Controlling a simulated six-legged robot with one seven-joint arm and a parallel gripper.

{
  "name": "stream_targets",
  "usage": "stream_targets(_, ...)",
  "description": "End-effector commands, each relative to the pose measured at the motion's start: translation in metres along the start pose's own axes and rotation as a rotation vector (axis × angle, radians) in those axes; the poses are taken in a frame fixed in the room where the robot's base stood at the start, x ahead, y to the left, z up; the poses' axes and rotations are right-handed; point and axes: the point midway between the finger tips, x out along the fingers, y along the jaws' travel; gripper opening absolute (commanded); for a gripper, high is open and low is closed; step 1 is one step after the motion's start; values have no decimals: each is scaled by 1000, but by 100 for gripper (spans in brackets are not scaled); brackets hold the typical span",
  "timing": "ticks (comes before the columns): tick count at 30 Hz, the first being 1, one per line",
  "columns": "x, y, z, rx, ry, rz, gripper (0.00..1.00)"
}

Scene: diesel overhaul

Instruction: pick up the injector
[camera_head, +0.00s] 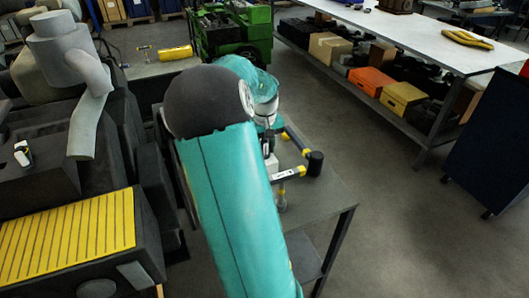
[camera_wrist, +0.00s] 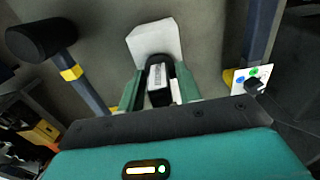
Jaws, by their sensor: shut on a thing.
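My gripper (camera_wrist: 158,88) shows in the wrist view with its two green fingers closed on both sides of a dark part with a pale label, which I take to be the injector (camera_wrist: 158,72). A pale, blocky piece (camera_wrist: 155,38) lies just beyond it; I cannot tell whether it belongs to the injector. In the head view my teal arm covers much of the bench, and the fingers and injector cannot be made out clearly. I cannot tell how far the injector is above the bench top.
A black-headed mallet (camera_wrist: 50,45) lies left of my gripper, and also shows in the head view (camera_head: 314,162). A blue handle with a yellow band (camera_wrist: 258,45) and a card with coloured dots (camera_wrist: 252,78) are to the right. The grey bench (camera_head: 325,200) has bare room at front right.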

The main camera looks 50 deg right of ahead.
Motion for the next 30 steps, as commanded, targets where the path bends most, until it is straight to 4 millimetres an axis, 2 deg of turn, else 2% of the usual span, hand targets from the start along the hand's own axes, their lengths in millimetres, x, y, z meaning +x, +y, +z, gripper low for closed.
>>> stream_targets(4, -5, 0, -1, -1, 3, 0, 7)
stream_targets(7, -17, 0, -1, -1, 5, 0, 7)
stream_targets(18, -87, 1, -1, 0, 4, 1, 7)
stream_targets(24, -105, 0, 0, 0, 2, 0, 7)
stream_targets(30, -112, 0, 0, 0, 1, 0, 7)
